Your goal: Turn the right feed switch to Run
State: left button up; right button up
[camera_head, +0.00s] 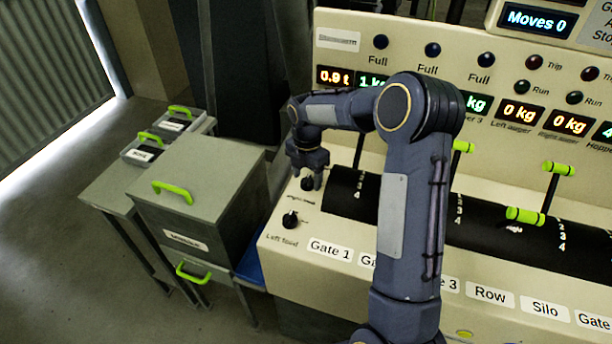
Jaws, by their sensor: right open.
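The cream control desk (275,252) has two black rotary knobs at its left end. The lower knob (290,219) has a label reading "Left feed". The upper knob (307,184) has small lettering below it that is too small to read; it appears to be the right feed switch. My right gripper (308,180) is open and points down over the upper knob, its fingers on either side of it. I cannot tell whether they touch it. Which way the upper knob points is unclear. My left gripper is not in view.
A black lever slot panel (345,190) with levers lies just right of the knobs; my right arm hides part of it. Green-handled levers (525,215) stand farther right. A grey box (200,200) with green handles stands left of the desk. Displays and lamps line the back panel.

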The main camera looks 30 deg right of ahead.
jog(key=shift+f, duration=0.5)
jog(key=shift+c, duration=0.4)
jog(key=c, duration=0.9)
jog(key=shift+m, duration=0.4)
jog(key=m+b, duration=0.1)
jog(key=m, duration=1)
jog(key=shift+b, duration=0.3)
